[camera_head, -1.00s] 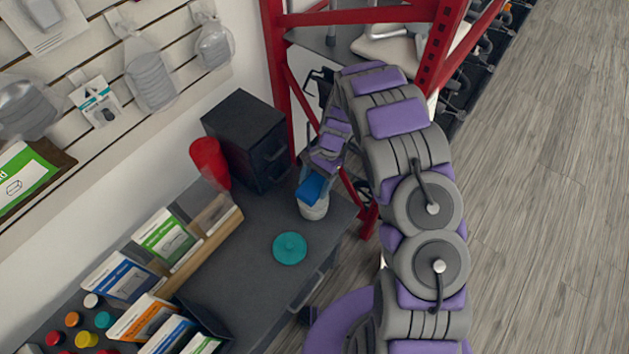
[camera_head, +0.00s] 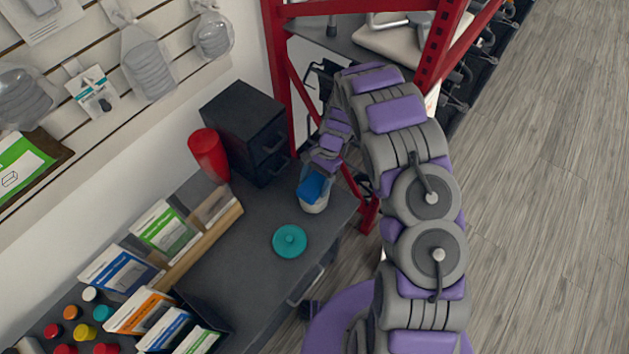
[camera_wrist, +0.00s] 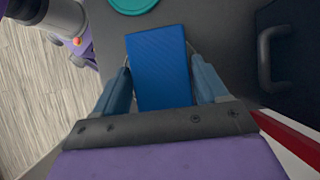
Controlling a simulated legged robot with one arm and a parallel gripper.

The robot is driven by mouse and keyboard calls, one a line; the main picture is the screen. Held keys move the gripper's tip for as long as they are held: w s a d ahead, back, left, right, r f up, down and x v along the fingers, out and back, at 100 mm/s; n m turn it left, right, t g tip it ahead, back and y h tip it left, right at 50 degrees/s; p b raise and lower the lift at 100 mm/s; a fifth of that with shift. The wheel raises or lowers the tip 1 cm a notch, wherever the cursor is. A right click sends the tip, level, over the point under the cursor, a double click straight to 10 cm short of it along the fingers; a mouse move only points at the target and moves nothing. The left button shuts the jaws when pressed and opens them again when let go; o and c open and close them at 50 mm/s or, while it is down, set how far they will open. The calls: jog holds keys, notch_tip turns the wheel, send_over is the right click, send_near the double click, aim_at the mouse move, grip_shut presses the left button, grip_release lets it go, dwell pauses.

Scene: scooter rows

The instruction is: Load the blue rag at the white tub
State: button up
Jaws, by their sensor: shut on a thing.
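The blue rag (camera_head: 312,187) is a flat blue block in the head view, over the mouth of the white tub. It also shows in the wrist view (camera_wrist: 160,70), between my two fingers. The white tub (camera_head: 315,207) stands on the dark bench near its far right corner. The rag hides most of its opening, so I cannot tell how far inside the rag is. My gripper (camera_wrist: 160,62) is shut on the rag, pointing down from above. The tub cannot be made out in the wrist view.
A teal round lid (camera_head: 289,241) lies on the bench (camera_head: 240,270) in front of the tub. A black drawer unit (camera_head: 245,130) and a red cup (camera_head: 209,155) stand behind. A red rack post (camera_head: 276,70) rises close by my arm. Packets and coloured caps fill the near left.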

aim_at(315, 183)
jog(key=shift+f, duration=0.55)
dwell(1.9)
jog(key=shift+r, duration=0.15)
jog(key=shift+r+p, duration=1.5)
jog(key=shift+r, duration=1.95)
